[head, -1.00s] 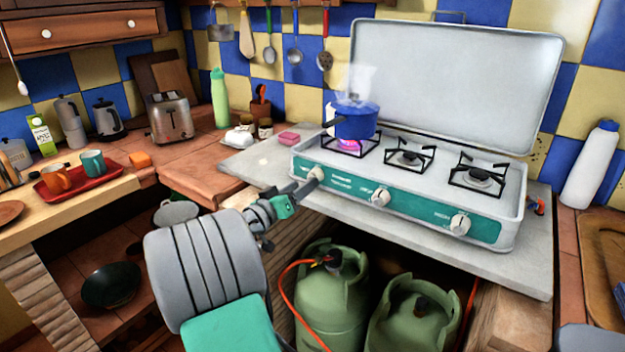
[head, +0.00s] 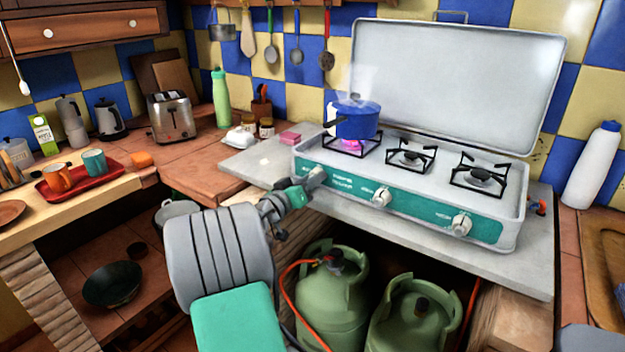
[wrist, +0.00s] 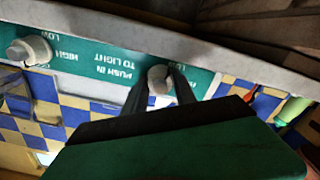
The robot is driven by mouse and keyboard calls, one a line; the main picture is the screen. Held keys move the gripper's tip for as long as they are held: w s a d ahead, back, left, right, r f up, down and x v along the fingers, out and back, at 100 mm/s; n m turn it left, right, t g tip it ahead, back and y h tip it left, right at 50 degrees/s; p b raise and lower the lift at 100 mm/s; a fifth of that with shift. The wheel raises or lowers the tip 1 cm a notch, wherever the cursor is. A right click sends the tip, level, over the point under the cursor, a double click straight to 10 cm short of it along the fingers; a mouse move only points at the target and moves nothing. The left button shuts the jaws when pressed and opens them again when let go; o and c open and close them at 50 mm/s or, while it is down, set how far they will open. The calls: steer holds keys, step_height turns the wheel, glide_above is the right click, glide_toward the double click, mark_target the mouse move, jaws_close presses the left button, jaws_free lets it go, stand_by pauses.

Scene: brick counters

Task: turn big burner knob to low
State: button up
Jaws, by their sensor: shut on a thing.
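A white stove (head: 410,160) with a teal front strip stands on the counter, its lid up. The left knob (head: 316,174) is below the burner with a blue pot (head: 357,118) and a glowing pink-violet flame (head: 353,146). My gripper (head: 309,184) is at this left knob. In the wrist view, its two dark fingers are on either side of the white knob (wrist: 158,73), shut on it. The fingers hide parts of the knob, so its exact pointing is unclear. LOW, HIGH and PUSH IN TO LIGHT labels show on the strip.
The middle knob (head: 381,197) and right knob (head: 461,224) are free along the same strip. Green gas bottles (head: 330,290) stand below the counter, with an orange hose. A pink block (head: 290,138) lies left of the stove.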

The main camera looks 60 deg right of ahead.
jaws_close()
steer(key=shift+n, duration=0.4)
steer(key=o, duration=0.8)
jaws_free()
steer(key=shift+a, duration=0.1)
steer(key=a, duration=0.5)
steer(key=w+a, duration=0.1)
steer(key=a, duration=0.1)
steer(key=shift+w+a, duration=0.1)
steer(key=shift+a, duration=0.2)
